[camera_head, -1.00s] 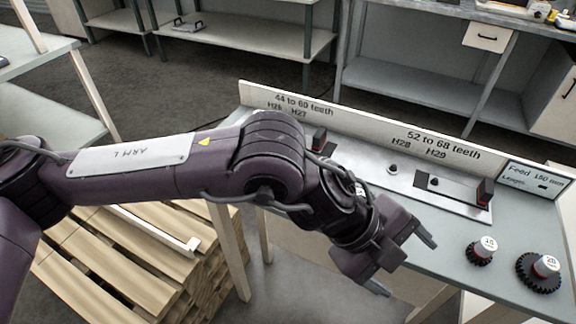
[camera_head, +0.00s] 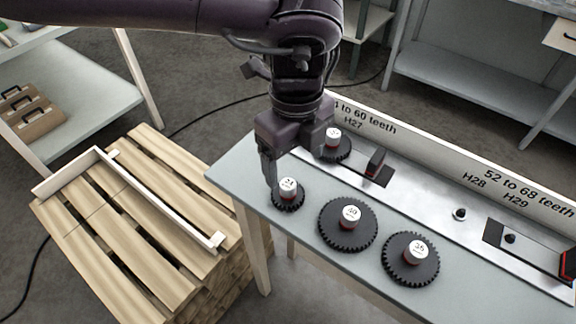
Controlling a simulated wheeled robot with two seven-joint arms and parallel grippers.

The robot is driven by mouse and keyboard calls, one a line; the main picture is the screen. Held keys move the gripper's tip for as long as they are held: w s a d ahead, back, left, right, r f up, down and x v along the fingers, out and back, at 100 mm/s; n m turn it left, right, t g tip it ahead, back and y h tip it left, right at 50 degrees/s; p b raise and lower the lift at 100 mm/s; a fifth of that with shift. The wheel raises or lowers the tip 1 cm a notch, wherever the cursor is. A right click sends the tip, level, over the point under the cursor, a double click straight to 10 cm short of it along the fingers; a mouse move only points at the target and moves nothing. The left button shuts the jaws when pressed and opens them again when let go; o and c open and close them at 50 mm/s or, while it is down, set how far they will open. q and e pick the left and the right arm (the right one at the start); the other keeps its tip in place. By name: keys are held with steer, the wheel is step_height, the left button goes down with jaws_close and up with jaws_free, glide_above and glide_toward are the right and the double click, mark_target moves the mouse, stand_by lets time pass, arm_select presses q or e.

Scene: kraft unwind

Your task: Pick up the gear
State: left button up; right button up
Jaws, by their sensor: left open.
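Several dark toothed gears with white-capped hubs are on the grey table (camera_head: 235,172). A small gear (camera_head: 288,203) lies at the table's left end. Two larger gears lie to its right, a middle gear (camera_head: 338,240) and a right gear (camera_head: 400,274). Another gear (camera_head: 337,155) sits farther back by the metal plate. My left gripper (camera_head: 290,168) is open and points down just above and behind the small gear, with one finger showing close to its left side. The other finger is mostly hidden. My right gripper is not in view.
A metal plate (camera_head: 430,205) with pegs and red-tipped black blocks runs along the table's back, before a white labelled board (camera_head: 430,145). A wooden pallet stack (camera_head: 150,225) with a white angled frame stands left of the table. Shelves stand behind.

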mark_target(288, 184)
arm_select(q)
steer(key=shift+w+a+f, duration=0.15)
steer(key=shift+f, duration=0.15)
steer(key=f, duration=0.2)
steer(key=s+f, duration=0.1)
steer(key=shift+a+f+p, duration=0.35)
step_height(288, 184, down, 2)
steer(key=shift+w+a+f, duration=0.1)
steer(key=shift+w+f, duration=0.05)
steer(key=shift+f, duration=0.3)
steer(key=c, duration=1.4)
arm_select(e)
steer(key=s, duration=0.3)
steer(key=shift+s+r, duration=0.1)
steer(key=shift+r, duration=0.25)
arm_select(q)
steer(key=shift+r, duration=0.1)
